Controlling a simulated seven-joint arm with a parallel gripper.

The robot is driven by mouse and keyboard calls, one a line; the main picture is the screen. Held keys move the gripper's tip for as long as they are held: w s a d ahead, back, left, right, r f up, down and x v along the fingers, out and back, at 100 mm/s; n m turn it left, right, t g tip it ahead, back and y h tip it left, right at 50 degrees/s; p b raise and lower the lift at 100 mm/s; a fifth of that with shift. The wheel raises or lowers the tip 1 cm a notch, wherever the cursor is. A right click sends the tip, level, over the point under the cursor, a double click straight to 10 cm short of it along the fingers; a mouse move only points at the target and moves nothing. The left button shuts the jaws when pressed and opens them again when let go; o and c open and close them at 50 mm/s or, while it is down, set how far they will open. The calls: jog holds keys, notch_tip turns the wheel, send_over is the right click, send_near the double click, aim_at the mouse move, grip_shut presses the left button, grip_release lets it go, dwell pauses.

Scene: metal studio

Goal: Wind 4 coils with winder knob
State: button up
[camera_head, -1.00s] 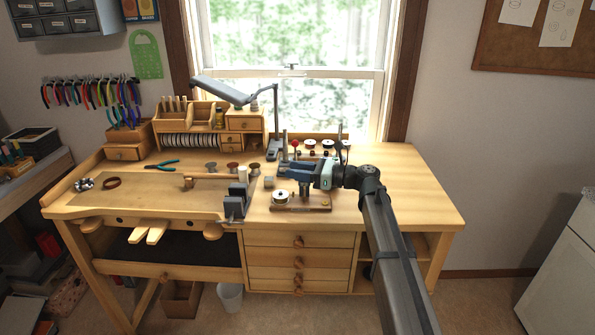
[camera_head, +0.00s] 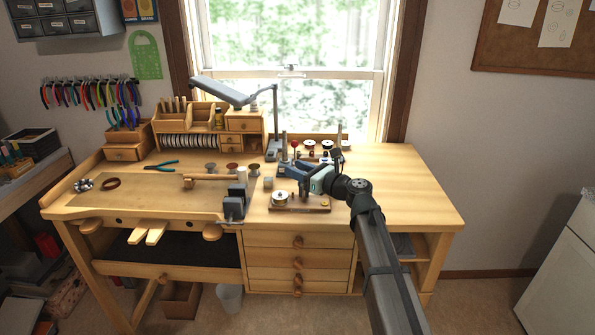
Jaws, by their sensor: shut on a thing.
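The winder stands near the bench's front edge, on a wooden base (camera_head: 318,209). A pale round spool (camera_head: 280,197) sits at the left of that base. My gripper (camera_head: 302,186) reaches over the base from the right, tilted down to the left. Its jaws are shut on the winder knob, just right of the spool. The knob itself is hidden behind the gripper and too small to make out. The wire coils cannot be made out at this size.
A grey vise (camera_head: 234,206) stands left of the winder. Behind are a lamp (camera_head: 274,125), a red-topped tool (camera_head: 294,144) and several small spools (camera_head: 326,144). Small cups stand behind the vise. The bench's right side (camera_head: 400,190) is clear.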

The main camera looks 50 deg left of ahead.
jog(key=m+t, duration=0.1)
jog(key=t, duration=0.2)
jog(key=m+t, duration=0.2)
jog(key=t, duration=0.1)
jog(key=w+m+t, duration=0.1)
jog(key=m+t, duration=0.1)
jog(key=shift+t+h, duration=0.4)
jog(key=shift+m, duration=0.5)
jog(key=o, duration=1)
jog(key=shift+c, duration=0.2)
jog(key=shift+d, duration=0.1)
jog(key=v, duration=1.3)
jog(key=shift+s+d, duration=0.2)
jog(key=shift+d, duration=0.1)
